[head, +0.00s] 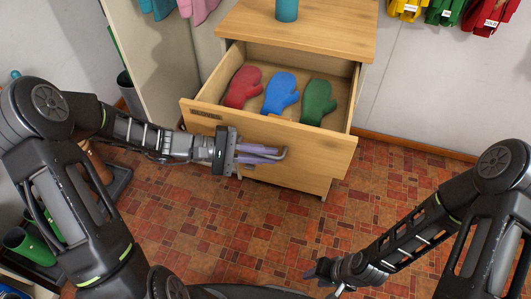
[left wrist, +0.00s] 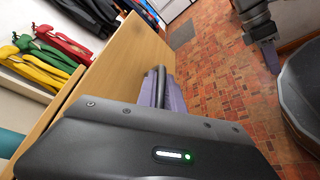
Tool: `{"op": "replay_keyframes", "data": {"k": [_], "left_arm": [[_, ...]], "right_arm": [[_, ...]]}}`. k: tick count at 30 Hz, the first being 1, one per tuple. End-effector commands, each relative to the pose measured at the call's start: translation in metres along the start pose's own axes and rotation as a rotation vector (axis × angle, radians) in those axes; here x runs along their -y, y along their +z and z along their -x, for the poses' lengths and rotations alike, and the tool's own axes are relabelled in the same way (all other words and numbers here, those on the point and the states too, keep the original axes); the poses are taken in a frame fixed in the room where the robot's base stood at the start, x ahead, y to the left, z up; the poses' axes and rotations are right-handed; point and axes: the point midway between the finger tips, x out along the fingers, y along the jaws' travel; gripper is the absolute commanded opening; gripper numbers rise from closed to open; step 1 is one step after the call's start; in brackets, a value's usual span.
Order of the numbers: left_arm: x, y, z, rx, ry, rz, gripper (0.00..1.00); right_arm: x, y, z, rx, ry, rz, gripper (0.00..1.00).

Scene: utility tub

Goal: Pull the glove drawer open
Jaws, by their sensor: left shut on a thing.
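The glove drawer (head: 318,144) stands pulled out from the wooden cabinet (head: 310,28). Red (head: 243,87), blue (head: 281,92) and green (head: 318,101) mittens lie inside it. My left gripper (head: 280,153) is at the middle of the drawer front, shut on the drawer's handle, which is mostly hidden by the fingers. In the left wrist view, the purple-grey fingers (left wrist: 162,92) sit against the wooden front (left wrist: 118,68). My right gripper (head: 325,276) is low in the head view, away from the drawer; its fingers are too small and dark to judge.
A teal cylinder (head: 287,10) stands on the cabinet top. Green boots (head: 25,245) stand at lower left. The brick-patterned floor (head: 370,200) before the drawer is clear.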

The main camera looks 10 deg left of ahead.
Motion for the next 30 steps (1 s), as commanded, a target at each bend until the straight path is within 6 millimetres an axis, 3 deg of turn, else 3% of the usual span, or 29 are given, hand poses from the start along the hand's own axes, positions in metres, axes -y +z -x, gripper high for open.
{"op": "replay_keyframes", "data": {"k": [4, 14, 30], "left_arm": [[0.0, -0.001, 0.001, -0.003, 0.0, 0.0, 0.21], [0.0, -0.001, 0.003, -0.002, 0.001, 0.0, 0.21], [0.0, -0.001, 0.075, -0.004, 0.0, 0.0, 0.21]], "right_arm": [[0.0, 0.0, 0.0, 0.0, 0.0, 0.0, 0.36], [0.0, 0.0, 0.0, 0.0, 0.0, 0.0, 0.36], [0.0, 0.0, 0.0, 0.0, 0.0, 0.0, 0.36]]}}
